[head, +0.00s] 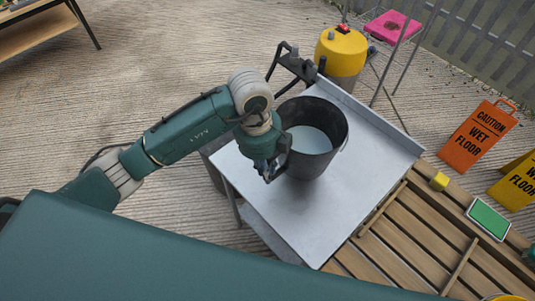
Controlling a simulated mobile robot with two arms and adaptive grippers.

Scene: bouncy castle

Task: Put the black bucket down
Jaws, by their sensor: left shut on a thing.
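The black bucket (325,153) is upright over the grey metal table (300,218), with its open top facing up and a pale grey inside bottom showing. My left gripper (271,172) is at the bucket's left side, shut on its wall. The bucket's base looks at or very close to the tabletop; I cannot tell if it touches. Part of the bucket's left side is hidden behind the gripper.
A black fitting (292,66) stands at the table's back left. A yellow canister (342,52) is behind the table. A slatted wooden bench (415,235) adjoins at right, with a yellow block (440,181) and a green-faced tablet (488,218). An orange wet-floor sign (478,137) stands beyond.

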